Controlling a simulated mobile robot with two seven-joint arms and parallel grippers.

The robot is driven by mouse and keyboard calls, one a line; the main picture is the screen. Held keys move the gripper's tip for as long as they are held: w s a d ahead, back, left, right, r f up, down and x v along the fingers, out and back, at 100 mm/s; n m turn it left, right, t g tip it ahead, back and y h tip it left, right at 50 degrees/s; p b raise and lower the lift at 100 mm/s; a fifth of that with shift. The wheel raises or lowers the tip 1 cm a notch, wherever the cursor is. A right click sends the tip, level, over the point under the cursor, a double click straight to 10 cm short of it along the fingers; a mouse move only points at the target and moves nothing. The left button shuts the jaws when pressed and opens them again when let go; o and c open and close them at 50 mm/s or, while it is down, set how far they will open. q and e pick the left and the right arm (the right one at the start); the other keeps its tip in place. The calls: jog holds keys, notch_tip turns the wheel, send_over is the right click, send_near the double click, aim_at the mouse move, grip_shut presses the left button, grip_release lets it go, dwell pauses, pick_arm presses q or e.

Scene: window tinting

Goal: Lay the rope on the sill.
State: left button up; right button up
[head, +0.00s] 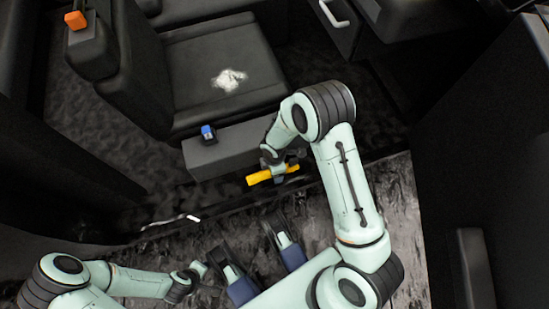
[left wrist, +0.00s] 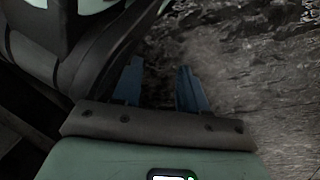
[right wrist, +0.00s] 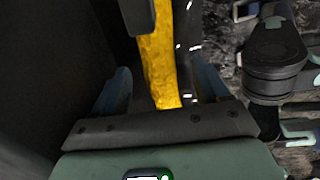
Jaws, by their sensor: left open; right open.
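A yellow rope-like roll (head: 259,177) shows at my right gripper (head: 283,168), near the dark door sill (head: 215,208). I cannot tell whether the roll touches the sill. In the right wrist view the yellow roll (right wrist: 162,60) runs lengthwise between the spread blue fingers of my right gripper (right wrist: 163,88). Its lower end is hidden behind the gripper body and a dark bar overlaps its upper part. My left gripper (head: 196,269) is low at the left of the head view. In the left wrist view its fingers (left wrist: 160,85) are apart with nothing between them.
A black seat (head: 210,50) bears a white crumpled patch (head: 229,79). A dark grey box (head: 235,148) in front of it carries a small blue item (head: 208,134). An orange block (head: 75,20) is at upper left. A dark door panel (head: 480,160) bounds the right side.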

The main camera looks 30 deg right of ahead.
pick_arm(q)
jog(key=w+d+r+t+p, duration=0.1)
jog(key=w+r+p, duration=0.2)
jog(key=r, duration=0.3)
jog(key=shift+w+d+m+t, duration=0.3)
jog(key=shift+w+d+t, duration=0.1)
jog(key=shift+w, duration=0.2)
pick_arm(e)
notch_tip(320, 180, up, 12)
pick_arm(q)
jog(key=shift+a, duration=0.1)
pick_arm(e)
jog(key=shift+f, duration=0.1)
